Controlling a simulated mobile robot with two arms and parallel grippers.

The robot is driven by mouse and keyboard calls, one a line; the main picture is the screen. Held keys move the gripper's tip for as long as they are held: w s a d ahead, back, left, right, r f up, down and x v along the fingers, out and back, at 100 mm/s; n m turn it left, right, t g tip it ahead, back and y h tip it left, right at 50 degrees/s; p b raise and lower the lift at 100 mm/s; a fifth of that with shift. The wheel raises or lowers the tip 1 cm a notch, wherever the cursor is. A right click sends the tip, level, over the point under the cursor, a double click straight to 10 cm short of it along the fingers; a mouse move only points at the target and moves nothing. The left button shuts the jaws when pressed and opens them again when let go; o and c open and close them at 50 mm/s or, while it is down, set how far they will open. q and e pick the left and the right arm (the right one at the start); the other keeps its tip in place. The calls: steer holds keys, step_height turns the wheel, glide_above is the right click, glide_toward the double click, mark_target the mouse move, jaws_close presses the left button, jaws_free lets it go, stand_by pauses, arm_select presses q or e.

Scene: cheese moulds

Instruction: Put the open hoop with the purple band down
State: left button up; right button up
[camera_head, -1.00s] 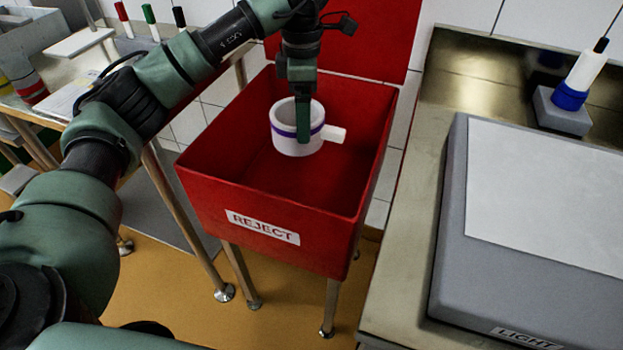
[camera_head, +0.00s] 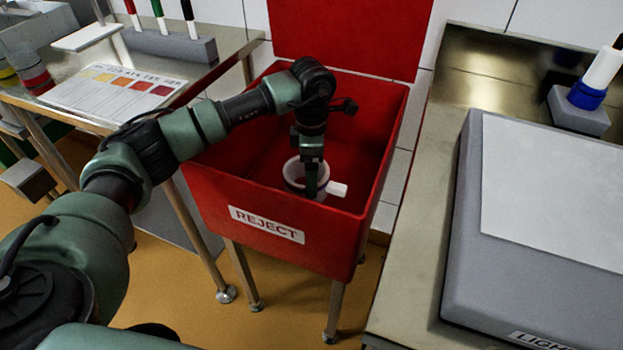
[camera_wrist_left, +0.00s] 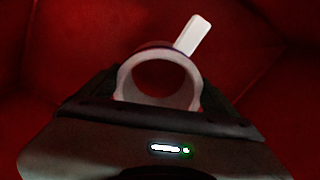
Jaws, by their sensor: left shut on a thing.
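The open hoop (camera_head: 293,172) is a white ring with a short white handle at its right; its purple band is barely visible now in the head view. It is low inside the red reject bin (camera_head: 232,190). My left gripper (camera_head: 311,190) points down into the bin and is shut on the hoop's wall. In the left wrist view the hoop (camera_wrist_left: 124,80) shows its round opening, with its handle pointing up and right and red bin surface around it. Whether the hoop touches the bin floor I cannot tell. My right gripper is not in view.
The bin's raised red lid (camera_head: 345,35) stands behind it. At right is a steel bench with a grey light box (camera_head: 470,230) and a white and blue marker in a stand (camera_head: 578,112). At left a table holds a colour chart (camera_head: 112,92) and a pen holder (camera_head: 170,45).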

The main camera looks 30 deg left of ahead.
arm_select(q)
step_height(320, 180, down, 3)
steer(key=shift+r, duration=0.15)
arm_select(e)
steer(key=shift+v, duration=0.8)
arm_select(q)
steer(key=o, duration=1.2)
steer(key=shift+c, duration=0.2)
steer(key=shift+r, duration=0.15)
step_height(320, 180, up, 12)
steer(key=p, duration=0.1)
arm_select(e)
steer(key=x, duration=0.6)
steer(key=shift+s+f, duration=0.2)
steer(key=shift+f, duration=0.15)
arm_select(q)
steer(key=shift+p, duration=0.3)
